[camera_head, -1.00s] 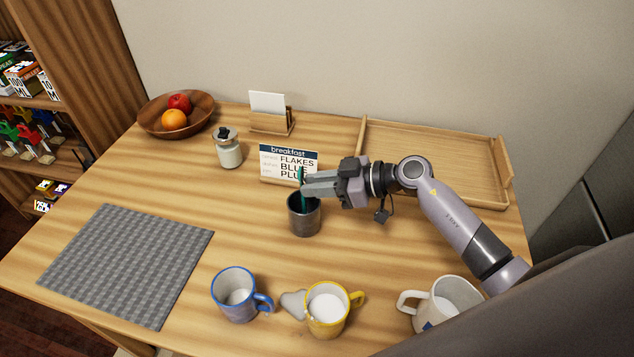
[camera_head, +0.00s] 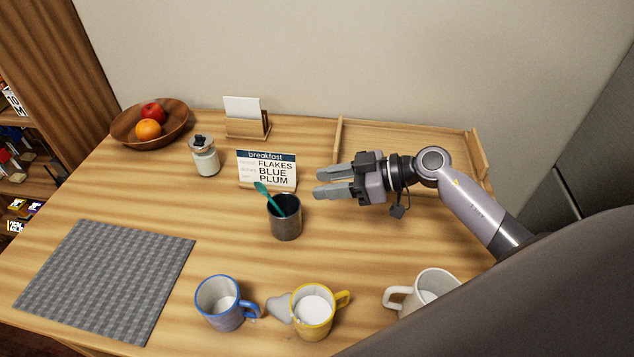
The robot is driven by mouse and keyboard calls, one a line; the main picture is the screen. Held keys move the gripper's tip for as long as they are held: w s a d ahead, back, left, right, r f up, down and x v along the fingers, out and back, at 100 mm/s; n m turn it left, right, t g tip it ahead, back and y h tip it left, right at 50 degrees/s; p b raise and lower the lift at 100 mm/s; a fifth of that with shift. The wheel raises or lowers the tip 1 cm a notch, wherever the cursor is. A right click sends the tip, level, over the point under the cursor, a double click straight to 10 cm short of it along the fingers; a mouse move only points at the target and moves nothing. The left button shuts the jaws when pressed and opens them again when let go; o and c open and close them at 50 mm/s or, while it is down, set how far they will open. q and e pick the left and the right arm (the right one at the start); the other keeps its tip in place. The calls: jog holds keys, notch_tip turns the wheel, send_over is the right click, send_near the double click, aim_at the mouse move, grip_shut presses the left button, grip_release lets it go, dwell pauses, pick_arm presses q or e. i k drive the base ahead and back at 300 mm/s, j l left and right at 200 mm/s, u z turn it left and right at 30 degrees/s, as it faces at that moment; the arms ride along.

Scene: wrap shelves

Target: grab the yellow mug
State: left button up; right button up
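The yellow mug (camera_head: 313,323) stands upright near the front edge of the table, with white contents or a white inside. Its handle points right. My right gripper (camera_head: 318,183) is open and empty, above the table behind the yellow mug. Its fingers point left, near the breakfast sign and the dark cup.
A blue mug (camera_head: 220,313) stands left of the yellow one, a white mug (camera_head: 405,300) right. A dark cup (camera_head: 286,225) holds a teal spoon (camera_head: 265,194). Behind are a breakfast sign (camera_head: 267,156), jar (camera_head: 206,164) and wooden tray (camera_head: 478,150). A grey mat (camera_head: 105,280) lies left.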

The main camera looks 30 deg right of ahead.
aim_at(319, 332)
jog(key=k+j, duration=0.15)
jog(key=j, duration=0.15)
jog(key=k+j, duration=0.1)
jog(key=j, duration=0.25)
jog(key=k+j, duration=0.15)
jog(key=j, duration=0.15)
jog(key=k+j, duration=0.15)
jog(key=j, duration=0.15)
